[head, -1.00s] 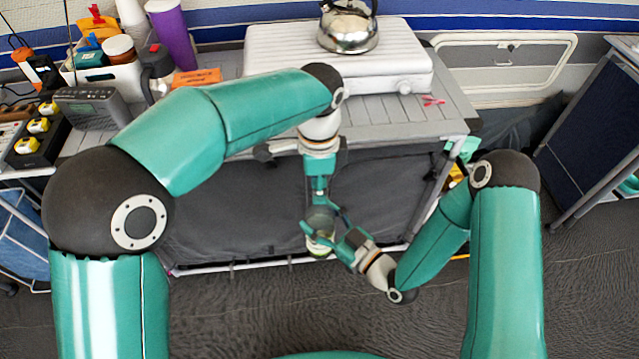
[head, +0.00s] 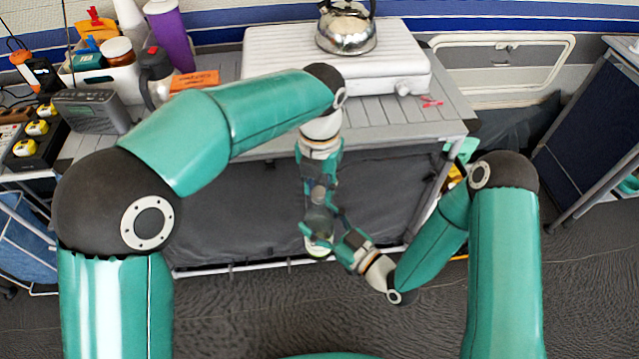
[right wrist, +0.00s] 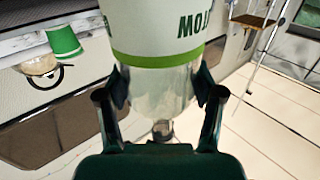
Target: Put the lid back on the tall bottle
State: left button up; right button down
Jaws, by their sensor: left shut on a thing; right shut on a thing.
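The tall bottle shows in the right wrist view as a white label (right wrist: 165,25) with dark letters and a green stripe above a clear, narrowing part. In the head view the bottle (head: 317,252) is mostly hidden by my grippers. My right gripper (head: 334,236) is shut on its clear part, one finger on each side. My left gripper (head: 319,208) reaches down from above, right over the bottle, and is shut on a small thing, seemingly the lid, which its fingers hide. I cannot tell whether lid and bottle touch.
Behind the grippers stands a grey slatted table (head: 452,118) with a dark cloth front. On it are a white stove (head: 270,65) with a kettle (head: 346,35), an orange box (head: 194,80), a purple cup (head: 172,40) and a radio (head: 92,111). The floor in front is clear.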

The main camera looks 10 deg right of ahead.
pick_arm(q)
jog(key=shift+a, duration=0.1)
jog(key=o, duration=0.7)
jog(key=shift+r, duration=2.25)
jog(key=shift+c, duration=0.4)
